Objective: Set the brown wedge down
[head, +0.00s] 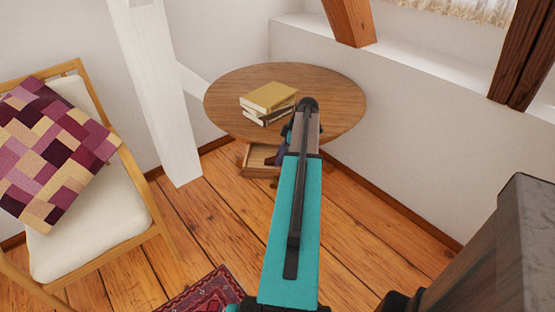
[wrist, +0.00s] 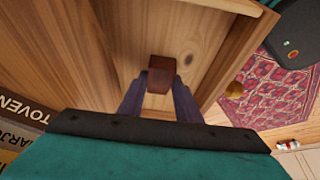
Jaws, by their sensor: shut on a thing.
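The brown wedge (wrist: 161,72), a small reddish-brown block, sits between the two purple-grey fingertips of my gripper (wrist: 161,88) in the wrist view. My gripper is shut on it. Behind the wedge in that view is the light wooden inside of an open drawer (wrist: 110,35). I cannot tell whether the wedge touches the drawer's bottom. In the head view my gripper (head: 277,156) points down at the open drawer (head: 254,162) under the round table, mostly hidden by my arm. I cannot make out the wedge there.
The round wooden table (head: 340,95) carries a small stack of books (head: 268,97). A white post (head: 160,95) and a chair (head: 75,245) with a patchwork cushion (head: 50,150) stand left. A round knob (wrist: 234,89) sits on the drawer front. A red rug (head: 205,293) lies nearby.

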